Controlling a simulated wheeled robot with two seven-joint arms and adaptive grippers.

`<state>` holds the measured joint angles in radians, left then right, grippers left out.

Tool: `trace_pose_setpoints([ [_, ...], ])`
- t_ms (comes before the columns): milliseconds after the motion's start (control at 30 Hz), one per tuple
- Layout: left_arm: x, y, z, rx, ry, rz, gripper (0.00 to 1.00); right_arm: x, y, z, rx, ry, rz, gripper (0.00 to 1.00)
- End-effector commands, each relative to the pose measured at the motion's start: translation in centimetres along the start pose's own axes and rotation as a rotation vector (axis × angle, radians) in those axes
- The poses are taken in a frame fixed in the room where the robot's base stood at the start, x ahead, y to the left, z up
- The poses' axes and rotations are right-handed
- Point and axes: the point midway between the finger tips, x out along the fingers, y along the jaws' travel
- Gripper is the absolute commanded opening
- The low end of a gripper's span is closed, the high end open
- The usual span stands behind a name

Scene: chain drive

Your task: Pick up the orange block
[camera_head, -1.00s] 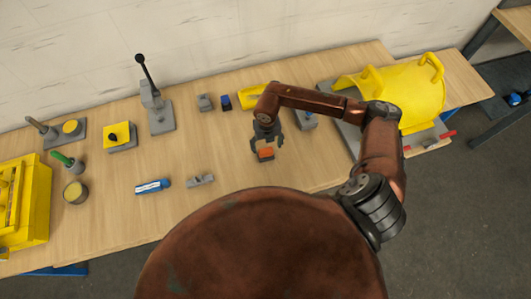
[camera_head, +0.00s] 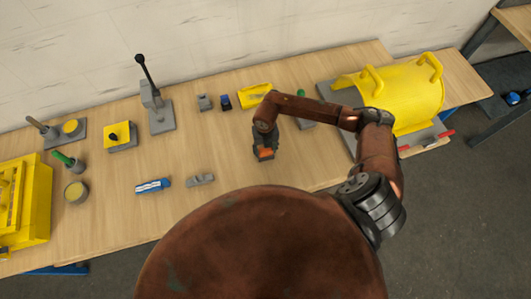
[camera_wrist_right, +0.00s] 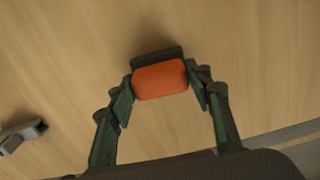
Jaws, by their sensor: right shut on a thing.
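The orange block (camera_head: 265,153) is on the wooden table, right of the middle in the head view, with a dark grey part beside it. My right gripper (camera_head: 264,149) reaches down over it and is shut on it. In the right wrist view the orange block (camera_wrist_right: 160,80) lies between the two green-lined fingers (camera_wrist_right: 161,97), with the dark part showing behind its far edge. I cannot tell whether the block touches the table. My left gripper is not in view.
A small grey part (camera_head: 200,180) and a blue-and-white cylinder (camera_head: 153,186) lie left of the gripper. A yellow tray (camera_head: 254,96) and a blue part (camera_head: 225,102) stand behind it. A large yellow cover (camera_head: 405,92) stands at the right. The table front is clear.

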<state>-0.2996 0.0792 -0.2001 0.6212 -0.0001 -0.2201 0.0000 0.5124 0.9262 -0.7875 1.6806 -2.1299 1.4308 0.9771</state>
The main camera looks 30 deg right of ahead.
Motion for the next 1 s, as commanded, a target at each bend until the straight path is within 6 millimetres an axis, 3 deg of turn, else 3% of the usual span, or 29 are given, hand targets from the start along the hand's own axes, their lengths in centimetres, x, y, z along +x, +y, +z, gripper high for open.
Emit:
trace_pose_setpoints([
  [300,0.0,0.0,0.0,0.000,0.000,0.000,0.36,0.0,0.0,0.0,0.000,0.000,0.000,0.18],
  [667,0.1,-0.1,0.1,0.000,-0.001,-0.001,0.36,-0.5,0.0,0.1,0.000,-0.001,0.001,0.18],
  [867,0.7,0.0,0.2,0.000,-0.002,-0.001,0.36,-2.8,0.0,0.2,-0.002,-0.004,0.001,0.18],
  [1000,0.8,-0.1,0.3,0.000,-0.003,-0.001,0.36,-5.6,0.4,-2.0,-0.006,-0.003,0.001,0.18],
])
